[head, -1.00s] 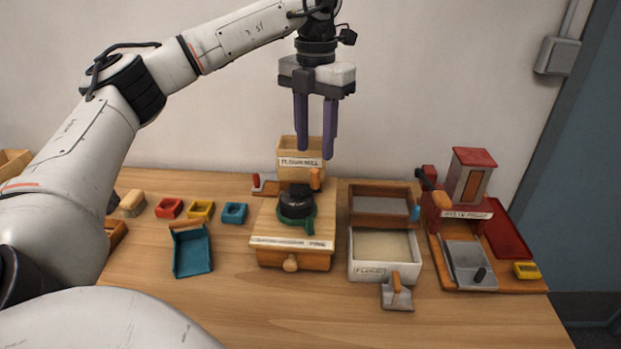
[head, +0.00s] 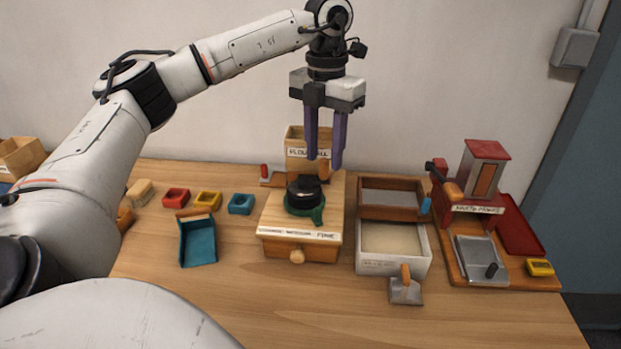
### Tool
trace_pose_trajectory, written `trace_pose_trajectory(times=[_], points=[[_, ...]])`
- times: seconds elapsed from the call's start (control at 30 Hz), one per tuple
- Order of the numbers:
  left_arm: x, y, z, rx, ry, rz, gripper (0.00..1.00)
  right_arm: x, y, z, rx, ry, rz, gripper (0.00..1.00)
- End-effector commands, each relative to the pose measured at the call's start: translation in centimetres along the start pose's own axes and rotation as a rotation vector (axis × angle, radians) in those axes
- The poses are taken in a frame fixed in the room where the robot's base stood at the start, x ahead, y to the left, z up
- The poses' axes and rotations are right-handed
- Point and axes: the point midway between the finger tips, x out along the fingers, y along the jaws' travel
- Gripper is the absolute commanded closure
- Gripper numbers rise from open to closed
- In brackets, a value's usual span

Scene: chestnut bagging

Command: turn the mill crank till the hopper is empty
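The flour mill (head: 275,228) is a wooden box with a front drawer knob, a green ring and a black round top (head: 304,188). Its wooden hopper (head: 297,141), labelled as a flour mill, stands at the back; its contents cannot be made out. An orange upright crank knob (head: 324,170) stands at the right of the black top. My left gripper (head: 325,163) points down with its two purple fingers apart. Its fingertips are at the knob's top in the picture, one to each side; I cannot tell whether they touch. My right gripper is not in view.
A sieve frame (head: 377,213) and a white flour bin (head: 380,265) stand right of the mill, with a scoop (head: 405,290) in front. A red-topped press (head: 487,150) is further right. A teal dustpan (head: 198,243) lies left.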

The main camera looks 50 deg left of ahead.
Motion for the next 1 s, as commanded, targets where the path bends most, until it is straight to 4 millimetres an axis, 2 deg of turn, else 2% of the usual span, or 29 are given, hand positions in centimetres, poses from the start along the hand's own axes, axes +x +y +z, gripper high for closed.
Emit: trace_pose_trajectory(times=[0.13, 0.57, 1.0], points=[[1.1, 0.0, 0.0, 0.000, 0.000, 0.000, 0.64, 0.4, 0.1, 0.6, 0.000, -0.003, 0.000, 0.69], [1.2, 0.0, 0.0, 0.000, -0.001, 0.000, 0.64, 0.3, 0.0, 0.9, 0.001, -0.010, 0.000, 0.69], [3.0, 0.0, 0.0, -0.001, -0.001, 0.000, 0.64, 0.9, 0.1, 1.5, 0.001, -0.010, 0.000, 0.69]])
